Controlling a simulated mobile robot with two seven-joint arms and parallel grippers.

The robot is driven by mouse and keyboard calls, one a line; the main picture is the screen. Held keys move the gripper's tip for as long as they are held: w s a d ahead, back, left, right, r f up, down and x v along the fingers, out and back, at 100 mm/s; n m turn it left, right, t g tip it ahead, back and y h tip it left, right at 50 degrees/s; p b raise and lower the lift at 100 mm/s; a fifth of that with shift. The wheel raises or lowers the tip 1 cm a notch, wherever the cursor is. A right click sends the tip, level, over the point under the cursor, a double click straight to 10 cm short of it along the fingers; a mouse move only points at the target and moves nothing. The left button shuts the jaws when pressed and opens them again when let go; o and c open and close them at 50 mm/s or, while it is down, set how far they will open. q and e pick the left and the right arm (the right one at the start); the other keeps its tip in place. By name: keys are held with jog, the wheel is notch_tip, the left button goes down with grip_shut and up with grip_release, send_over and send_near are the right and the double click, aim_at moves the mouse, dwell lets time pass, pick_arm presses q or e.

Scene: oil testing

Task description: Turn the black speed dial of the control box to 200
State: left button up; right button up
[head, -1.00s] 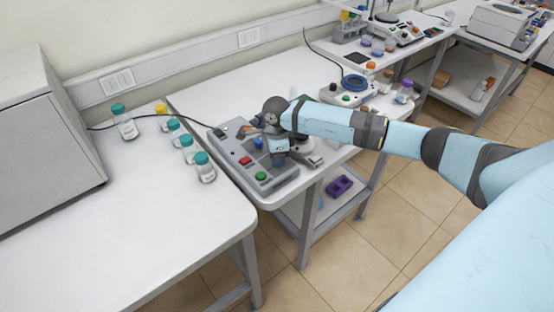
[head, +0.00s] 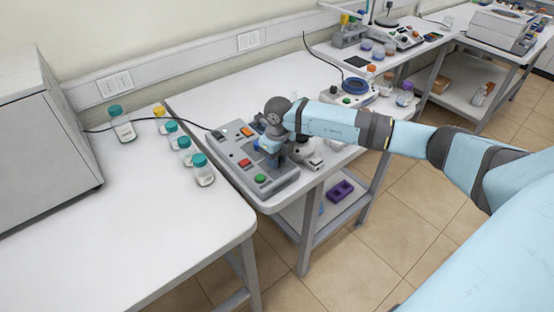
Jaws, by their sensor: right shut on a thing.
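The grey control box (head: 237,160) lies on the white table, with a red button (head: 244,163), a green button (head: 260,179) and a blue knob (head: 257,146) on its top. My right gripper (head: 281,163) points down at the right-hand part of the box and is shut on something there. It appears to be the black speed dial, which is hidden by the gripper and wrist. The dial's marks and setting cannot be read. My left gripper is not in view.
Several teal-capped bottles (head: 203,171) and a yellow-capped one stand left of the box. A round-topped device (head: 353,88) and more bottles stand to the right behind my arm. A big grey appliance (head: 40,130) is at far left. The front of the left table is clear.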

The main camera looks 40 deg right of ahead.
jog(key=m, duration=0.4)
jog(key=shift+m, duration=0.9)
jog(key=o, duration=0.9)
jog(key=shift+o, duration=0.2)
jog(key=shift+r, duration=0.1)
notch_tip(320, 180, up, 14)
jog(key=b, duration=0.2)
jog(key=shift+d, duration=0.25)
jog(key=shift+s, duration=0.1)
